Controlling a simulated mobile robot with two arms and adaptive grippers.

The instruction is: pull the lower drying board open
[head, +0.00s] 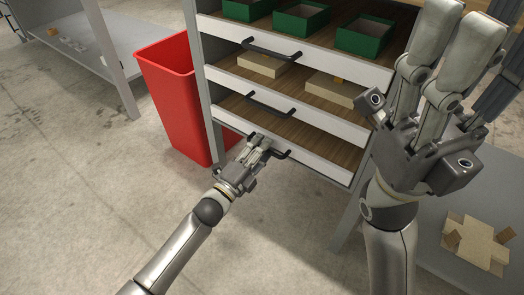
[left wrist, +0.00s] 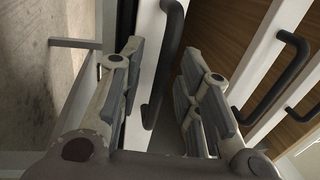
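The lower drying board (head: 318,165) is the lowest of the rack's boards in view, with a white front and bare brown wood behind it. Its dark bar handle (head: 282,154) is partly covered by my left gripper (head: 262,146) in the head view. In the left wrist view this handle (left wrist: 152,100) lies between the spread fingers of my left gripper (left wrist: 165,88). A gap shows on the right side, so the fingers are not closed on it. My right gripper (head: 458,30) is raised close to the head camera, empty, its fingers apart, hiding the rack's right side.
The middle board (head: 325,117) carries tan boxes (head: 260,64); the top board (head: 330,60) carries green boxes (head: 300,19). A red bin (head: 172,90) stands left of the rack. A grey table (head: 435,235) with a tan cardboard blank (head: 478,243) is at lower right. Floor before the rack is clear.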

